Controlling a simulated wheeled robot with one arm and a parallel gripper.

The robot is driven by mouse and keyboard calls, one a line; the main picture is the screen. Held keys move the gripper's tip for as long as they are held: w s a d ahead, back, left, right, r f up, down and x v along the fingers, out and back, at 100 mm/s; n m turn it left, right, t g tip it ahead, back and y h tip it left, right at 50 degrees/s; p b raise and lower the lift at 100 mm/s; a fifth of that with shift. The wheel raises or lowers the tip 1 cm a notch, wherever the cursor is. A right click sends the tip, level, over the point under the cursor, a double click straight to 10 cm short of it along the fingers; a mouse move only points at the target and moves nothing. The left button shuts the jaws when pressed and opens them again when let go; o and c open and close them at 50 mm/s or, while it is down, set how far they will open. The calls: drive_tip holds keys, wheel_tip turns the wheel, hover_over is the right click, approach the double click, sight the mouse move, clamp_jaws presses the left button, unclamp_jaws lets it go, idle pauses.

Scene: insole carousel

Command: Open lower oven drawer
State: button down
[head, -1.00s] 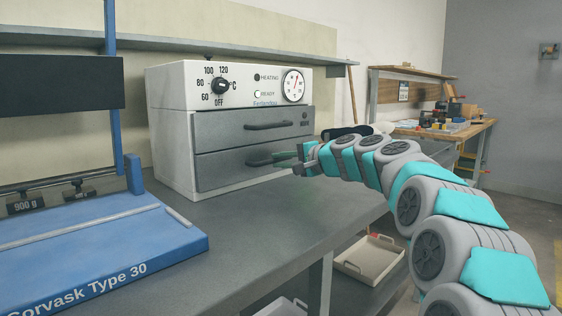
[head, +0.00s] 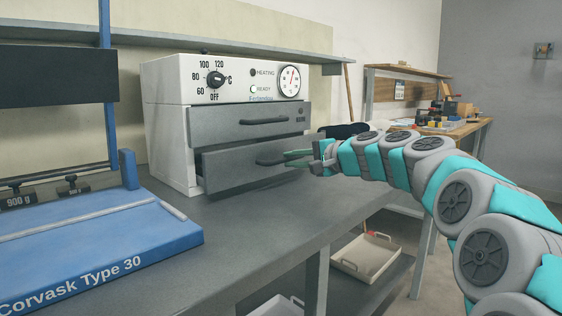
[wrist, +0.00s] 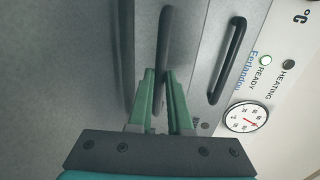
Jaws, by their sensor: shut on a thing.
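The oven (head: 165,85) is a white box with a dial and gauge above two grey drawers. The lower oven drawer (head: 235,172) stands partly out past the upper drawer (head: 240,122), with a dark gap at its left edge. My gripper (head: 290,157) is at the lower drawer's dark bar handle (head: 268,161). In the wrist view, the green fingers (wrist: 163,95) are shut on this handle (wrist: 164,45), one on each side. The upper drawer's handle (wrist: 228,60) is free beside them. The drawer's inside is mostly hidden.
A blue press marked Corvask Type 30 (head: 90,245) stands on the grey bench (head: 250,220) at the left. Bench top in front of the oven is clear. A pale tray (head: 366,257) sits on the shelf below. A wooden workbench (head: 465,130) stands behind at the right.

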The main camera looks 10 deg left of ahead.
drive_tip(key=f+v, duration=0.1)
drive_tip(key=v, duration=0.4)
drive_tip(key=f+v, duration=0.1)
drive_tip(key=v, duration=0.3)
drive_tip(key=f+b+v, duration=0.1)
drive_tip(key=v, duration=0.4)
drive_tip(key=shift+s+d, duration=0.35)
drive_tip(key=shift+d, duration=0.25)
drive_tip(key=c, duration=0.8)
unclamp_jaws()
drive_tip(key=shift+c, duration=0.2)
drive_tip(key=v, duration=0.7)
drive_tip(key=shift+s+d, duration=0.2)
drive_tip(key=shift+d, duration=0.15)
drive_tip(key=shift+d, duration=0.1)
